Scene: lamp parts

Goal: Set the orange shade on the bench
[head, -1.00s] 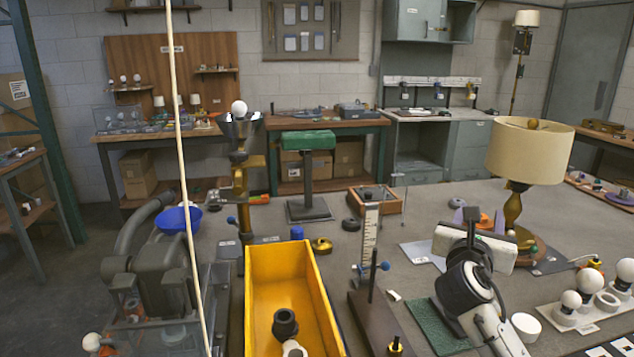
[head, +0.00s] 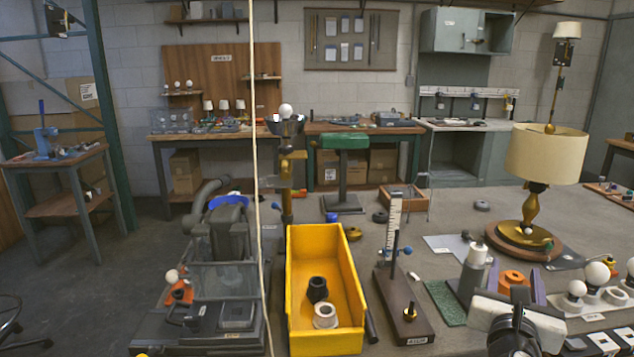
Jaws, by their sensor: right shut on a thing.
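The orange shade (head: 515,281) is a small orange piece at the lower right of the head view. My right gripper (head: 517,284) is shut on it, with a purple finger on either side. The white gripper body in front hides the shade's lower part. The grey bench (head: 440,220) spreads beneath and behind it. The shade appears to be above the bench, but I cannot tell how high. My left gripper is not in view.
A grey cylinder on a dark block (head: 472,266) stands just left of the shade. White bulb holders (head: 590,298) stand to the right, a brass lamp (head: 536,205) behind. A green mat (head: 445,302), ruler stand (head: 405,310) and yellow bin (head: 298,330) lie left.

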